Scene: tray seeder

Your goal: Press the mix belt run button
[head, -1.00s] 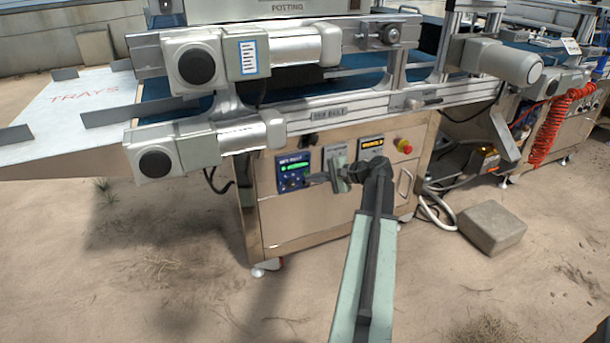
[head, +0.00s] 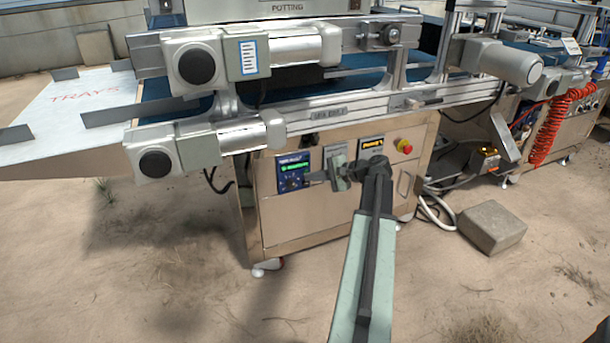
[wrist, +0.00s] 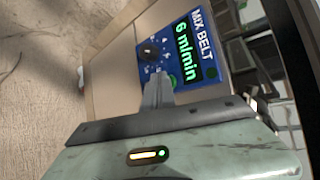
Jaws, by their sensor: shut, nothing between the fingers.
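The blue mix belt panel (head: 293,172) is on the front of the steel cabinet, left of my gripper (head: 309,178) in the head view. In the wrist view the panel (wrist: 180,50) reads "MIX BELT" and its green display (wrist: 187,50) reads "6 m/min". A black knob (wrist: 151,51) sits below the display. A green button (wrist: 171,83) shows beside my fingertips, partly hidden by them. My gripper (wrist: 156,77) is shut and empty, its tips close to the panel. I cannot tell whether they touch it.
A yellow-lettered display (head: 372,144) and a red emergency stop button (head: 404,146) are on the cabinet to the right. Motors and the conveyor frame (head: 330,112) overhang the panel. A grey block (head: 491,227) lies on the sandy floor at right.

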